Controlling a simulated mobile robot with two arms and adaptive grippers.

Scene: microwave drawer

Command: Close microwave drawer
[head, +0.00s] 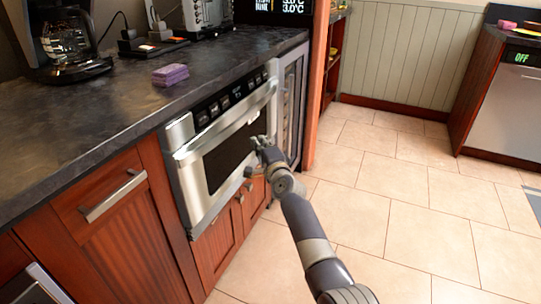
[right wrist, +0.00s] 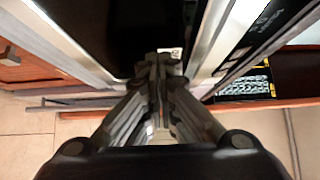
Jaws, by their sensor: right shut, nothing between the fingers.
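The microwave drawer (head: 205,165) is built in under the dark counter. It has a steel front, a dark window and a long bar handle along its top. Its front looks nearly flush with the cabinets; I cannot tell whether a small gap remains. My right gripper (head: 258,143) is at the right part of the drawer front, below the handle. In the right wrist view my right gripper (right wrist: 160,65) is shut and empty, with its tips close to the dark front (right wrist: 95,30). Whether they touch it is unclear. My left gripper is not in view.
The dark counter (head: 100,115) carries a coffee maker (head: 65,45) and a purple sponge (head: 170,75). A glass-fronted unit (head: 291,95) stands right of the drawer. Wooden cabinets (head: 125,215) are at the left.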

